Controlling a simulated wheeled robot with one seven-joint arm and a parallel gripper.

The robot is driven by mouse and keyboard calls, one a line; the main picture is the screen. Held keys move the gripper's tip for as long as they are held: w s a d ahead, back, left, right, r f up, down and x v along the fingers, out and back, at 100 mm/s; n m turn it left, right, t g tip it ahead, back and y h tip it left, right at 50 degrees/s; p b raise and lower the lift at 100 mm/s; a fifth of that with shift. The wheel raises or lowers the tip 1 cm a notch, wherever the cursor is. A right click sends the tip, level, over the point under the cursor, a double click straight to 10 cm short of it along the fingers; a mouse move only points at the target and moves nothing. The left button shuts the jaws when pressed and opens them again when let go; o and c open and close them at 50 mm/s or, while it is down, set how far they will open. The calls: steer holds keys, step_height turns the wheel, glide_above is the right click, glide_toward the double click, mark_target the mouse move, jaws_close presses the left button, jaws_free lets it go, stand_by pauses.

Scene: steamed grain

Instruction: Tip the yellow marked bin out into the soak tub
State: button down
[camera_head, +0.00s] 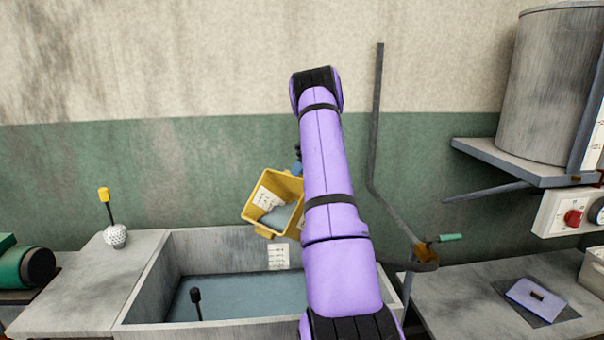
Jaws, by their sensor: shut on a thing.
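The yellow bin (286,183) is held in the air above the back of the soak tub, tilted with its open mouth toward me. A pale label and some grey-white contents (277,217) show inside it. The soak tub (215,241) is a grey concrete basin holding blue-grey water, with a marked scale plate on its back wall. My gripper (297,164) is shut on the bin near its upper right edge. It is mostly hidden behind my purple arm, so the exact grip does not show.
A black-knobbed rod (196,302) stands in the tub. A yellow-topped stick in a white dimpled ball (115,236) is on the left ledge. A bent pipe with a green-handled spout (427,255) is right of my arm. A large cylinder (548,85) rests on a shelf.

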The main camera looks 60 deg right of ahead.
steer(key=a+n+h, duration=0.1)
steer(key=a+h, duration=0.6)
steer(key=a, duration=0.4)
steer(key=shift+w+a+r+g, duration=0.35)
steer(key=shift+g, duration=0.05)
stand_by(0.6)
steer(key=shift+r, duration=0.1)
stand_by(0.6)
